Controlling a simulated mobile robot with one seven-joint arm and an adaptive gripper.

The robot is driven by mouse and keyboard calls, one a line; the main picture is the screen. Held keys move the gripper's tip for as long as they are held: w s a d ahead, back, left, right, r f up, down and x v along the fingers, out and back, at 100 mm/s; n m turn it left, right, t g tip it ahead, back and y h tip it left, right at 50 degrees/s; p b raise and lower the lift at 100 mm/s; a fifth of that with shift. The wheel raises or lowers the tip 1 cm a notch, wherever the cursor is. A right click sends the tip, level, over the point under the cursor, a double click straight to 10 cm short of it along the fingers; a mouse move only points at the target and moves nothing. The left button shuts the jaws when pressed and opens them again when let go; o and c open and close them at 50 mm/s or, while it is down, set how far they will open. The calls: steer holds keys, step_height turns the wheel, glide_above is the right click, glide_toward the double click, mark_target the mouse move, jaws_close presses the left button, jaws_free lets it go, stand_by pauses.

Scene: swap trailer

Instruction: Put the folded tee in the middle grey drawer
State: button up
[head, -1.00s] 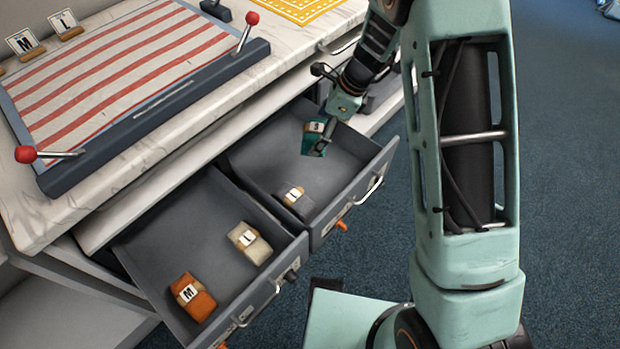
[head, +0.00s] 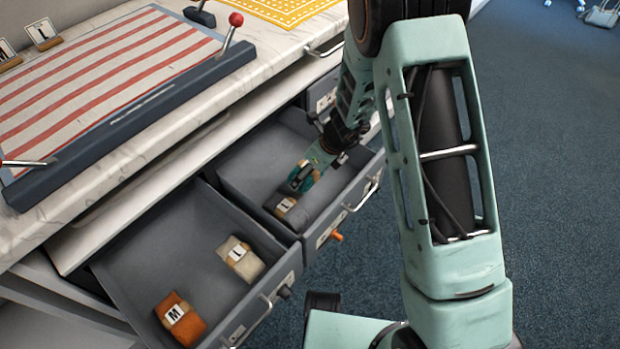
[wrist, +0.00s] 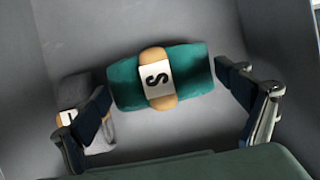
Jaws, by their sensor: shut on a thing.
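The folded teal tee (wrist: 190,75) has a tan band and a white S label. My gripper (wrist: 165,95) is shut on it, with one finger at each end in the wrist view. In the head view my gripper (head: 303,176) is inside the open middle grey drawer (head: 245,163), low and towards its front left corner. The tee (head: 311,181) is mostly hidden there by the gripper. A dark grey folded tee (head: 293,211) lies in that drawer, close beside it. I cannot tell if the held tee touches the drawer floor.
The open left drawer (head: 125,258) holds an orange M tee (head: 180,318) and a beige L tee (head: 240,258). The worktop with a striped print (head: 100,90) overhangs the drawers' backs. A closed drawer front (head: 325,92) is farther right. The middle drawer's rear floor is clear.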

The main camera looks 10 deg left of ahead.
steer(key=shift+f, duration=1.05)
steer(key=shift+f+b, duration=0.1)
steer(key=shift+b, duration=0.2)
steer(key=o, duration=1)
steer(key=shift+r+p, duration=0.3)
steer(key=shift+r, duration=0.15)
steer(key=p+v, duration=0.4)
steer(key=v, duration=0.7)
steer(key=shift+s+d+p, duration=0.15)
steer(key=shift+p, duration=0.2)
steer(key=shift+r, duration=0.15)
